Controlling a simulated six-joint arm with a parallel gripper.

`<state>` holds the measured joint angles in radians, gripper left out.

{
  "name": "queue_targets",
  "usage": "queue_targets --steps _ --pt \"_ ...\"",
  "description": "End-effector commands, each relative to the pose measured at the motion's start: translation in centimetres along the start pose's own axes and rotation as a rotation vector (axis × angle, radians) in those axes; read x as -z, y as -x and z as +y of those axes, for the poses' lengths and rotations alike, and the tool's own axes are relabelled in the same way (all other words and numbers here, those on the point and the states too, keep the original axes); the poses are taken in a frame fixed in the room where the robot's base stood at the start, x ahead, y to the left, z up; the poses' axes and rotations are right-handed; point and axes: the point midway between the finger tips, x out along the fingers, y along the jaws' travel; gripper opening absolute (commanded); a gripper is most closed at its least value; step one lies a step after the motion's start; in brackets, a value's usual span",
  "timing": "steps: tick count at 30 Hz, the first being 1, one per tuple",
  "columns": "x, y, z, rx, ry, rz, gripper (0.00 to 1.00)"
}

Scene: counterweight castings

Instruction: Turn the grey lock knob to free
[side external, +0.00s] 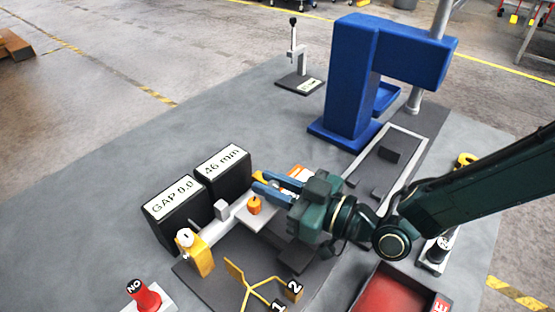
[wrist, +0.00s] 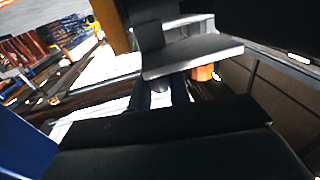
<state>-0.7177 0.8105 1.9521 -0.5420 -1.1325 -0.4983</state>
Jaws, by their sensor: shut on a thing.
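My gripper (side external: 265,185) reaches in from the right, its blue fingers level over the fixture beside the grey slide. It is shut on a small grey rounded piece (wrist: 161,84), seen between the dark fingertips in the wrist view, which looks like the grey lock knob. In the side view the fingers hide this piece, so its turn position cannot be told. An orange knob (side external: 254,206) stands on the light grey block just in front of the fingers. A yellow post with a white round top (side external: 187,238) stands at the left end of the grey bar.
Two black display blocks read "GAP 0.0" (side external: 172,203) and "46 mm" (side external: 224,165) behind the fixture. A blue press (side external: 345,85) is at the back, a red tray (side external: 390,295) at front right. The mat at left is clear.

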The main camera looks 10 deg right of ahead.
Motion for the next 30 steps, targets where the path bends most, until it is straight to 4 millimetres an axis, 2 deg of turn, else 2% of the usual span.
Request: queue_targets --steps 7,29,30 --pt "-0.61 -0.07 0.11 0.044 -0.003 -0.018 0.0" --pt "-0.29 0.13 -0.06 0.125 0.001 -0.005 0.0" --pt "-0.28 0.14 -0.06 0.125 0.0 -0.005 0.21"
